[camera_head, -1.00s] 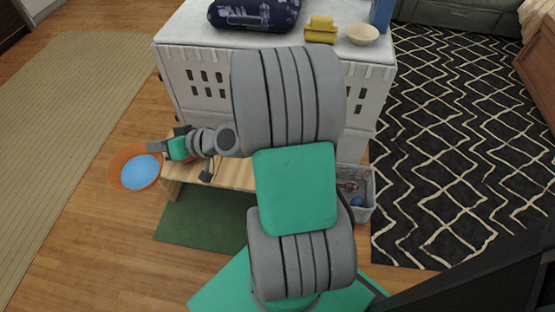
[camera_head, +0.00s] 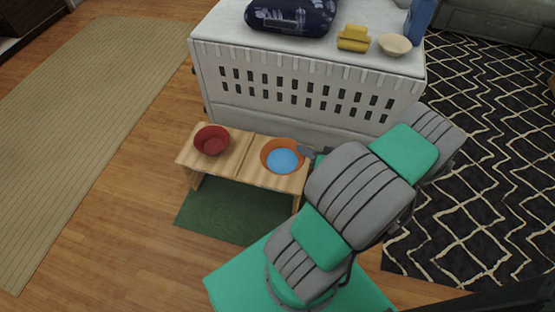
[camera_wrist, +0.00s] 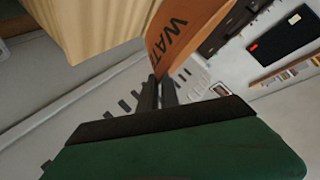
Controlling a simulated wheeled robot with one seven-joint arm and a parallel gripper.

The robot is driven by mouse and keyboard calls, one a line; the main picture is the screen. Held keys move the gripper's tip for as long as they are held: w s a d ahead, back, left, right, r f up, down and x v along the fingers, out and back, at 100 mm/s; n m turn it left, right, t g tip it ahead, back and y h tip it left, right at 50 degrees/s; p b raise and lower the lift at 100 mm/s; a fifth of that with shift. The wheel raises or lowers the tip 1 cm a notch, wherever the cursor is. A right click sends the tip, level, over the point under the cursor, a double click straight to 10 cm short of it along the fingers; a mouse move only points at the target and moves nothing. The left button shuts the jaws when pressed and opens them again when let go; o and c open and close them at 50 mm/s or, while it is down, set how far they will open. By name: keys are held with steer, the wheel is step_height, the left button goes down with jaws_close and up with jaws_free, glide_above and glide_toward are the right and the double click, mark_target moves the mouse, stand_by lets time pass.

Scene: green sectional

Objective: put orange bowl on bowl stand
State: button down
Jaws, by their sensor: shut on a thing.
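The orange bowl (camera_head: 268,162), with a blue inside, is over the right half of the wooden bowl stand (camera_head: 226,174). I cannot tell whether it touches the stand top or hangs just above it. My gripper (camera_head: 306,152) is at the bowl's right rim in the head view, partly hidden by my arm. In the wrist view my gripper's dark fingers (camera_wrist: 161,92) are shut on the rim of the orange bowl (camera_wrist: 183,35), which shows dark lettering. The pale wood of the stand (camera_wrist: 85,25) shows at upper left there.
A red bowl (camera_head: 211,141) sits on the stand's left half. A white crate (camera_head: 300,85) stands behind, with a dark blue bag (camera_head: 290,15), a yellow item (camera_head: 353,38) and a cream bowl (camera_head: 395,45) on top. A green mat (camera_head: 235,212) lies in front.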

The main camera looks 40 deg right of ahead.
steer(key=shift+m+h, duration=0.3)
steer(key=w+d+f+b, duration=0.1)
steer(key=w+f+b, duration=0.1)
steer(key=w+f, duration=0.1)
steer(key=w+f+b, duration=0.2)
steer(key=w+f, duration=0.2)
steer(key=w+d+f+b, duration=0.1)
steer(key=w+f+b, duration=0.1)
steer(key=w+f, duration=0.1)
steer(key=shift+w+d+f, duration=0.35)
steer(key=shift+w+f, duration=0.05)
steer(key=shift+w, duration=0.3)
steer(key=f, duration=0.1)
steer(key=f+b, duration=0.1)
steer(key=f, duration=0.1)
steer(key=shift+w+d+f+b, duration=0.1)
steer(key=shift+w+f+b, duration=0.15)
steer(key=shift+f+b, duration=0.1)
steer(key=shift+r, duration=0.2)
steer(key=shift+f, duration=0.1)
steer(key=c, duration=2)
jaws_free()
steer(key=shift+f, duration=0.1)
steer(key=o, duration=0.4)
